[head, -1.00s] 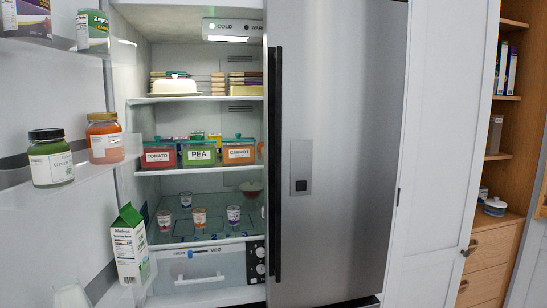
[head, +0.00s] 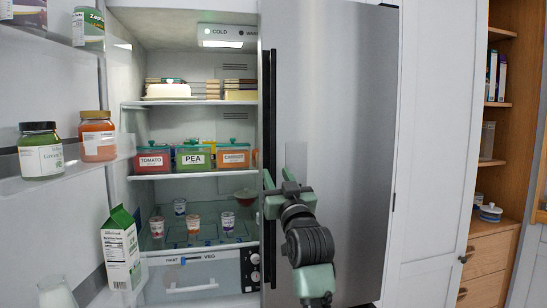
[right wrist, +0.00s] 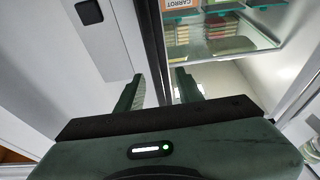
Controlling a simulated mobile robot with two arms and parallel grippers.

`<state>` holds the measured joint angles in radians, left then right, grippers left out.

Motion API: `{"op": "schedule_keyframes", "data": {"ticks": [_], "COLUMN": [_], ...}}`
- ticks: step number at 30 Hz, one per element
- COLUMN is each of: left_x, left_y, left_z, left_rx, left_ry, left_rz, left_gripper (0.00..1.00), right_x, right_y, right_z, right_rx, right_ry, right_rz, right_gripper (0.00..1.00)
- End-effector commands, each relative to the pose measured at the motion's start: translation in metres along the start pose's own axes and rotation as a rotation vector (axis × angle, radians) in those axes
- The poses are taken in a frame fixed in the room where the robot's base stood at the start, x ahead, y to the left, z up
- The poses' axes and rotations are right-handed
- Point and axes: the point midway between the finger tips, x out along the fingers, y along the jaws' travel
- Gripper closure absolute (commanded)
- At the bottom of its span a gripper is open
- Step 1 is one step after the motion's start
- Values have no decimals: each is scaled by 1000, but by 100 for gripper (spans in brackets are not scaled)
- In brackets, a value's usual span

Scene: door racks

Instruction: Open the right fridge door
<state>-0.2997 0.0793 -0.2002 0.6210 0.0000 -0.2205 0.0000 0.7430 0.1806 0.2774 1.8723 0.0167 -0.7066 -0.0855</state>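The right fridge door (head: 345,110) is a steel panel and stands shut in the head view. Its long black vertical handle (head: 267,110) runs along its left edge. My right gripper (head: 279,178) is at the lower half of this handle, in front of the door. In the right wrist view its two fingers (right wrist: 160,78) are apart, and the dark handle (right wrist: 152,40) passes between them; I cannot tell whether either finger touches it. My left gripper is in neither view.
The left fridge door (head: 60,90) is open, with jars and a milk carton (head: 121,250) on its shelves. Inside are tubs labelled tomato, pea and carrot, and several cups. A white cabinet panel (head: 430,150) and wooden shelves (head: 510,130) stand right.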

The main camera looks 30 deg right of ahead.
Motion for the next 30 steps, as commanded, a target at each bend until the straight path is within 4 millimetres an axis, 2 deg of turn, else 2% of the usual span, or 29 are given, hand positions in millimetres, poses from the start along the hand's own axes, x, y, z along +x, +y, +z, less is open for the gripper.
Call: {"op": "schedule_keyframes", "data": {"ticks": [1, 4, 18, 30], "left_x": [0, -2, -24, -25], "left_y": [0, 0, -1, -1], "left_z": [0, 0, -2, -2], "left_rx": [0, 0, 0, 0], "left_ry": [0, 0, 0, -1], "left_rz": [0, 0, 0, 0], "left_gripper": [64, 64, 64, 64], "right_x": [2, 7, 73, 80], "right_y": [5, 8, 9, 8], "right_z": [-13, -22, -25, -23], "right_rx": [6, 10, 10, 9], "right_ry": [24, 40, 38, 40], "right_rz": [9, 16, 14, 13], "right_gripper": [64, 64, 64, 64]}}
